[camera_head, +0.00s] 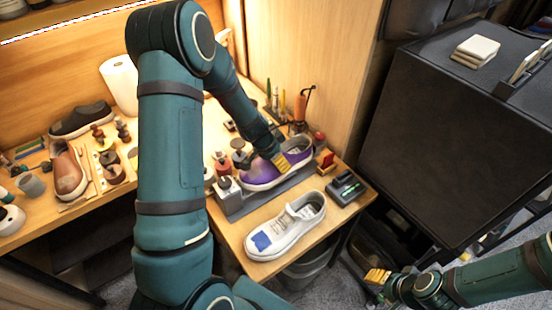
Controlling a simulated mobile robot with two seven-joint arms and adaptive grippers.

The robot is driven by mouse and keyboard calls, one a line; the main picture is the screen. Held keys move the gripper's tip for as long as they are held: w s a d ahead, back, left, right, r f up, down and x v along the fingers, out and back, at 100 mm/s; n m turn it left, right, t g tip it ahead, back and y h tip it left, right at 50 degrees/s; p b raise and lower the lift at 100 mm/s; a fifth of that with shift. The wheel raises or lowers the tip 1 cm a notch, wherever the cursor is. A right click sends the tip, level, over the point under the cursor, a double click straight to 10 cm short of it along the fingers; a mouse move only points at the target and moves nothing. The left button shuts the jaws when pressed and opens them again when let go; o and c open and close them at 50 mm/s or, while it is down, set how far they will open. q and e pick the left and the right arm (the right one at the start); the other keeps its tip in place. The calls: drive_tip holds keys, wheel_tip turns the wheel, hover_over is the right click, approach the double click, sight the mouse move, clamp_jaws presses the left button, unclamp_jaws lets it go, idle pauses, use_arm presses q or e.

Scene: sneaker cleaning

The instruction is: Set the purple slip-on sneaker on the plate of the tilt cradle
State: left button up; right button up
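The purple slip-on sneaker (258,174) is at the tilt cradle (240,204), a long grey device on the right part of the workbench. The sneaker lies lengthwise along the cradle, and its pale opening faces up at the right end. The cradle's plate is hidden under it, so I cannot tell if the sole rests flat on it. My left gripper (282,163) reaches down from above, with yellow fingertips against the middle of the sneaker. Whether they grip it is unclear. My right gripper (377,276) is low at the right, away from the bench and small in view.
A white sneaker (286,228) with a blue patch lies in front of the cradle. A dark device (346,188) sits to the right. Bottles and tools (297,108) stand behind. A brown shoe (69,172) and a black shoe (82,120) are at left. A black cabinet (450,140) stands right.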

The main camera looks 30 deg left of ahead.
use_arm(q)
drive_tip(key=shift+f+b, duration=0.1)
drive_tip(key=shift+b, duration=0.2)
idle(0.5)
idle(0.4)
drive_tip(key=o, duration=1.2)
drive_tip(key=shift+c, duration=0.2)
drive_tip(key=shift+r+p, duration=1.3)
drive_tip(key=shift+r, duration=0.25)
drive_tip(key=shift+r+p, duration=2.25)
drive_tip(key=shift+r, duration=0.7)
